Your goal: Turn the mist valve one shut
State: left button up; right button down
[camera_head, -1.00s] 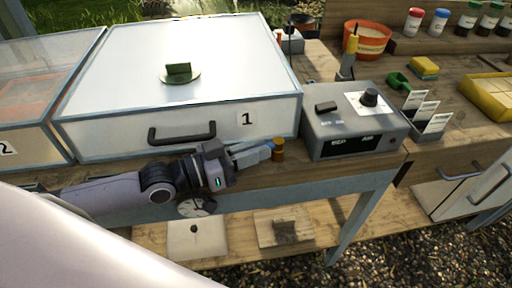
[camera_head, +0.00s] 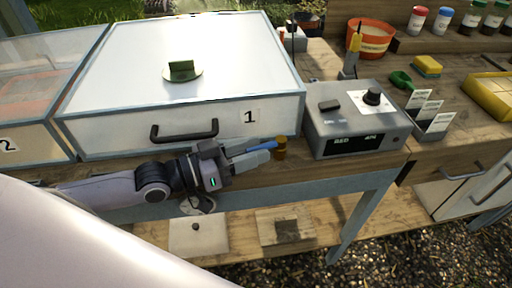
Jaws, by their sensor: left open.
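The mist valve shows as a small brass-coloured body (camera_head: 281,149) with a blue lever (camera_head: 262,146). It sits at the bench's front edge, just right of box 1 and left of the grey control unit. The lever points left and lies nearly along the bench edge. My left gripper (camera_head: 258,150) comes in from the left in front of box 1. Its grey fingers are open, one on each side of the blue lever. I cannot tell whether they touch it. My right gripper is not in view.
Box 1 (camera_head: 120,140), with a dark handle (camera_head: 184,132), stands close behind my left gripper. The grey control unit (camera_head: 340,125) with a black knob stands right of the valve. A lower shelf (camera_head: 342,215) runs below. Open space lies in front of the bench edge.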

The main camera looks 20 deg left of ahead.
pick_arm(q)
jog(key=shift+v, duration=2.9)
jog(key=shift+r, duration=0.1)
